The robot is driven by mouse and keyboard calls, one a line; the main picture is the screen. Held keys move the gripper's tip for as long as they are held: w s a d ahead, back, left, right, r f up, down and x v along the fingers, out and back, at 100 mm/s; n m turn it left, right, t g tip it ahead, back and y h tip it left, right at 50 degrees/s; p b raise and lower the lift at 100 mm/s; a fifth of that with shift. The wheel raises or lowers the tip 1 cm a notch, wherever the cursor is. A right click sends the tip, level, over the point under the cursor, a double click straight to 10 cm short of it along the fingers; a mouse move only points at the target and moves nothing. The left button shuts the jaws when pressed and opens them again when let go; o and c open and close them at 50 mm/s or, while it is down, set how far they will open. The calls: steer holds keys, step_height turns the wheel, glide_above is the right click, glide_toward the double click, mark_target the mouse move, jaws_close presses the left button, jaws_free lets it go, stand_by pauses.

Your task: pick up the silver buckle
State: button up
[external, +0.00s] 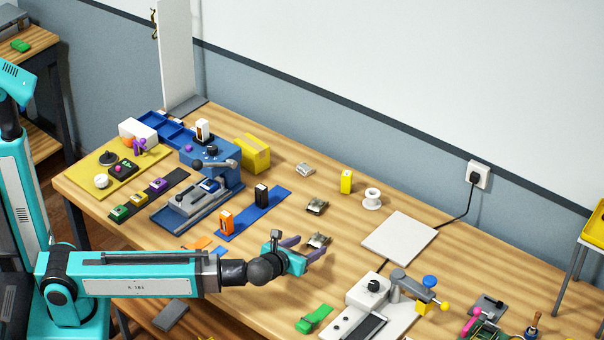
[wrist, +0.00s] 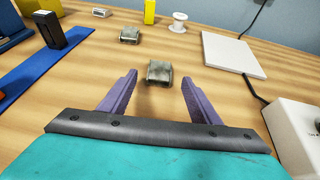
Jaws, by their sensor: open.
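Three silver buckles lie in a rough row on the wooden table. The nearest buckle (external: 319,239) sits right at my gripper; it also shows in the wrist view (wrist: 159,71), just ahead of and between the fingertips. A second buckle (external: 317,207) lies farther back, seen in the wrist view (wrist: 130,35) up and left. The third buckle (external: 305,169) is the farthest, near the top of the wrist view (wrist: 101,13). My gripper (external: 312,245) is open, its purple fingers (wrist: 159,82) apart with nothing held between them.
A blue strap (external: 272,205) with black and orange blocks lies left. A white plate (external: 400,238) and a white device (external: 368,290) are to the right. A white spool (external: 372,197) and yellow block (external: 347,181) stand behind. A green clip (external: 313,319) lies in front.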

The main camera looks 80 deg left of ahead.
mark_target(316, 240)
steer(key=shift+r+p+x, duration=0.15)
steer(key=shift+x, duration=1.15)
steer(key=shift+r+p+x, duration=0.15)
steer(key=shift+x, duration=1.15)
steer(key=shift+a, duration=0.15)
steer(key=c, duration=1.2)
